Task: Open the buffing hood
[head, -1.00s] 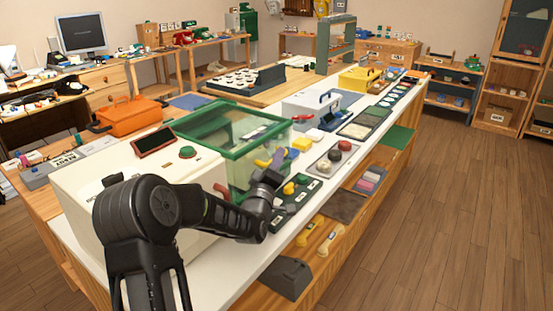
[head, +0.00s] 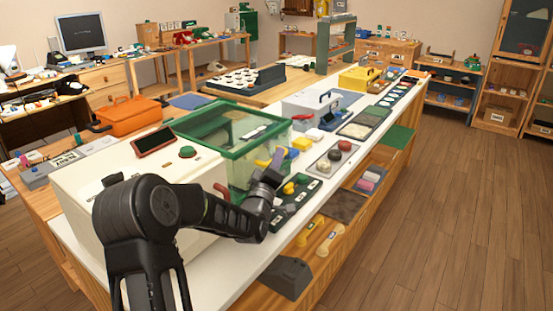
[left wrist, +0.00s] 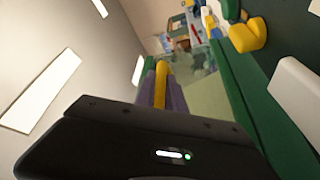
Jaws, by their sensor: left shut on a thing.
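The buffing hood (head: 240,118) is a clear box with a green frame, standing on the white counter. A yellow handle (head: 262,163) shows at its near right side. My left gripper (head: 277,160) is at that side, its purple fingertips by the handle. In the left wrist view, the purple fingers of my left gripper (left wrist: 161,92) are shut on the yellow handle (left wrist: 161,78), with the hood's green frame (left wrist: 242,95) beside them. The hood's lid looks closed. My own arm hides part of the hood's lower front. My right gripper is not in view.
A cream cabinet (head: 90,195) with a dark screen stands left of the hood. A dark tray (head: 292,198) with yellow and green parts lies right of the gripper, close by. A grey tray with knobs (head: 331,157) lies beyond it. The wooden floor at right is clear.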

